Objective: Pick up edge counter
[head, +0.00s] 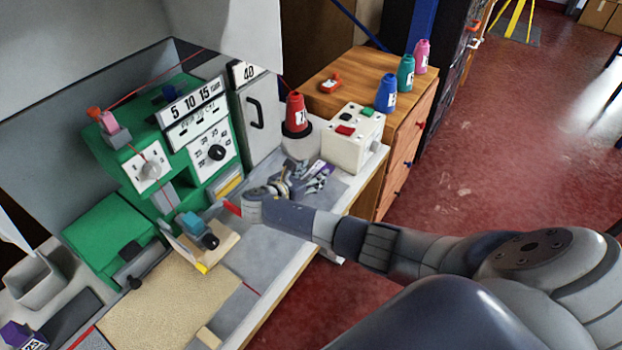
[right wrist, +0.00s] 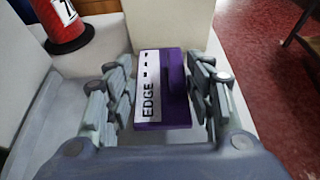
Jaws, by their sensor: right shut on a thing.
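The edge counter (right wrist: 178,85) is a purple block with a white face lettered "EDGE". In the right wrist view it sits between the two jointed fingers of my right gripper (right wrist: 163,88), which is shut on it. In the head view my right gripper (head: 304,177) is over the grey right end of the worktable, and the purple of the counter (head: 321,181) shows among the fingers. I cannot tell whether the counter still touches the table. My left gripper is not in view.
A white box with buttons (head: 352,140) and a red cone spool (head: 295,113) stand just beyond the gripper. The green machine (head: 160,140) is to the left. A wooden drawer cabinet (head: 402,138) with several spools is behind.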

